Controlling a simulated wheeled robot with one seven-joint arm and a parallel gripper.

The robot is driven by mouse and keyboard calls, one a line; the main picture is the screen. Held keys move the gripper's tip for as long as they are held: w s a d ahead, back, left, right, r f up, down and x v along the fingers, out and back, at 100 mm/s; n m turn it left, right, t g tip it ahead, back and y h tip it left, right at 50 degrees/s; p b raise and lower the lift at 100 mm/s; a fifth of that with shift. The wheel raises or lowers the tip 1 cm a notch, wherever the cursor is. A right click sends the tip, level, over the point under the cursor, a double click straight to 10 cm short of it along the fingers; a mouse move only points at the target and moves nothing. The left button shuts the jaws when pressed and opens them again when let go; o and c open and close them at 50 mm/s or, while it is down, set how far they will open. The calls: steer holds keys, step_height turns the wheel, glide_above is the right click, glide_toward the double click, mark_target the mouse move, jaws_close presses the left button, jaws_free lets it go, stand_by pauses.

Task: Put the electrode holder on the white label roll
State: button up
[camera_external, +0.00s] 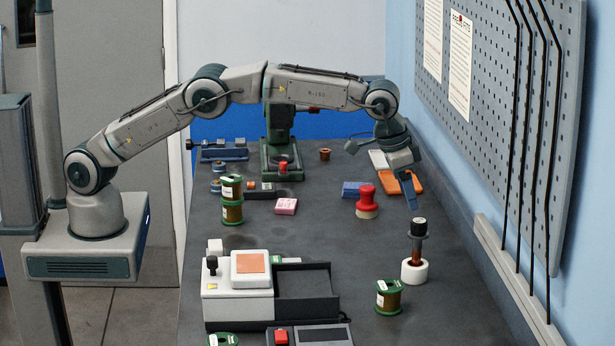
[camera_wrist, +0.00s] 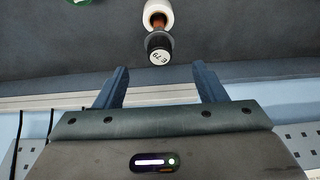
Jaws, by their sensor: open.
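The electrode holder (camera_external: 418,229), with a dark cap and a reddish-brown shaft, stands upright at the right of the bench. Its lower end meets the white label roll (camera_external: 414,272); whether it sits in the roll's hole or on top I cannot tell. My gripper (camera_external: 411,199) is above and slightly behind the holder, apart from it. In the wrist view, my gripper (camera_wrist: 160,70) is open and empty, and the holder's cap (camera_wrist: 158,45), marked with characters, lies just beyond the fingertips. The white roll (camera_wrist: 158,14) shows behind it.
A green-ended spool (camera_external: 389,297) stands left of the roll. A white device with a dark tray (camera_external: 305,290) is further left. A red stamp-like object (camera_external: 366,200), a blue block (camera_external: 353,189) and an orange item (camera_external: 432,182) lie behind. The pegboard wall (camera_external: 500,110) borders the right.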

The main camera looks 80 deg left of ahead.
steer(key=s+a+r, duration=0.7)
steer(key=s, duration=0.3)
steer(key=s+a+r, duration=0.6)
steer(key=s+a, duration=0.2)
steer(key=s, duration=0.2)
steer(key=s+a+f, duration=0.1)
steer(key=s+f, duration=0.1)
steer(key=s, duration=0.7)
steer(key=s+a+f, duration=0.2)
steer(key=s, duration=0.7)
steer(key=s+a+f, duration=0.2)
steer(key=s, duration=0.8)
steer(key=shift+f, duration=0.4)
